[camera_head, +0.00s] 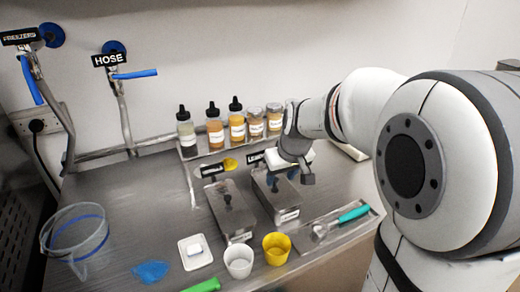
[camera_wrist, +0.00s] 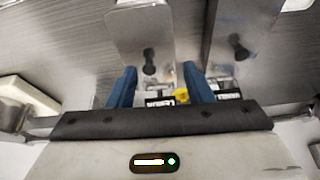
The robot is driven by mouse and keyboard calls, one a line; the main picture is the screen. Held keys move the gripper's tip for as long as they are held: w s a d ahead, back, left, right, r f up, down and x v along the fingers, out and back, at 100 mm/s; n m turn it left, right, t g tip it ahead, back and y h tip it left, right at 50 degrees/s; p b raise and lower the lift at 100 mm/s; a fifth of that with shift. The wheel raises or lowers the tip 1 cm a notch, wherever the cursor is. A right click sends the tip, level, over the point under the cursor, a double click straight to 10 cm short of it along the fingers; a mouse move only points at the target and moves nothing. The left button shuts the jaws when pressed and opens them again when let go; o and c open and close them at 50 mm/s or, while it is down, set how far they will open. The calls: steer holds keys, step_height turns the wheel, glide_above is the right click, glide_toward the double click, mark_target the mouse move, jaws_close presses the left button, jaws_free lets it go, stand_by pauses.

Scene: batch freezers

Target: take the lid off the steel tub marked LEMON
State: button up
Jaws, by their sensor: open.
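Two lidded steel tubs stand side by side on the counter. In the wrist view the LEMON sign (camera_wrist: 160,103) is at the end of the left tub, whose steel lid (camera_wrist: 140,25) has a black knob (camera_wrist: 149,60). This appears to be the right tub (camera_head: 284,212) in the head view, with its sign (camera_head: 254,158) partly hidden by my arm. My gripper (camera_wrist: 159,70) is open and empty, its blue fingers on either side of the knob's line. It hangs over that tub's far end; its height above the knob is hard to tell.
The other lidded tub (camera_head: 229,208) stands close on the left. Several bottles and jars (camera_head: 215,127) line the back shelf. A white cup (camera_head: 238,262), a yellow cup (camera_head: 277,248) and a tray with a teal-handled tool (camera_head: 352,214) are in front. A clear bucket (camera_head: 80,240) stands far left.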

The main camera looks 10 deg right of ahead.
glide_toward(276, 180)
steer(key=a+f, duration=0.1)
steer(key=x, duration=0.2)
steer(key=p+x, duration=0.1)
steer(key=x, duration=0.2)
steer(key=p+x, duration=0.1)
steer(key=x, duration=0.1)
steer(key=shift+w+d+f, duration=0.25)
steer(key=shift+w+d, duration=0.15)
steer(key=shift+w, duration=0.1)
jaws_close()
